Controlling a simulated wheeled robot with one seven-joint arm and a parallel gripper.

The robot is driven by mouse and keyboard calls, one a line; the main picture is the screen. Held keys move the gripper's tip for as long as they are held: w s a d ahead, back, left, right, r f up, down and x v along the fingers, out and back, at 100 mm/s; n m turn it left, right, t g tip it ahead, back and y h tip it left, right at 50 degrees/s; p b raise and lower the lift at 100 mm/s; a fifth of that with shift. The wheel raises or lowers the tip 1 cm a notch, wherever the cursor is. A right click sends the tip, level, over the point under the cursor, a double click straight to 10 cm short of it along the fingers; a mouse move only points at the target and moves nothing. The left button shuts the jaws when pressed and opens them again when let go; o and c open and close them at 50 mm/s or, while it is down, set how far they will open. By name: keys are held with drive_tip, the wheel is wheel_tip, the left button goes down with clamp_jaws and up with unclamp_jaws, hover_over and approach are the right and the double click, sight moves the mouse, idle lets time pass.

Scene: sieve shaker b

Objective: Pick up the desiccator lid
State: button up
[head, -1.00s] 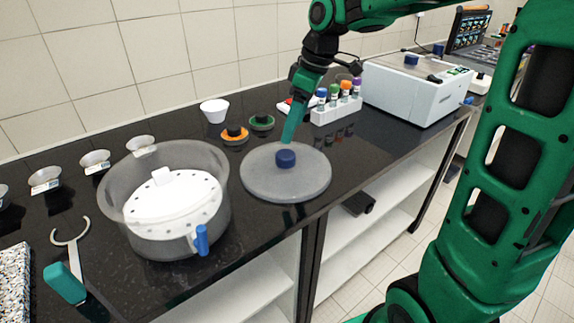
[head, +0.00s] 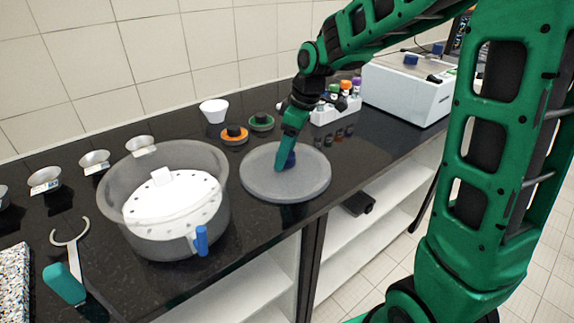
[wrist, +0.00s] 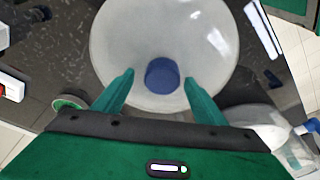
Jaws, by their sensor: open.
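The desiccator lid (head: 262,181) is a round, translucent grey disc lying flat on the black counter. Its blue knob (wrist: 162,75) stands at its middle; in the head view my gripper partly hides it. My gripper (head: 283,167) reaches down over the lid at the knob. In the wrist view my gripper (wrist: 158,80) is open, with one green finger on each side of the knob and a gap to each finger. The frames do not show whether a finger touches the lid.
The desiccator bowl (head: 215,225) with a white perforated plate and blue stopcock stands left of the lid. The counter's front edge is close to the lid.

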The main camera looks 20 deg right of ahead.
clamp_jaws()
drive_tip(key=shift+r, duration=0.1)
wheel_tip(320, 180, up, 10)
idle(0.6)
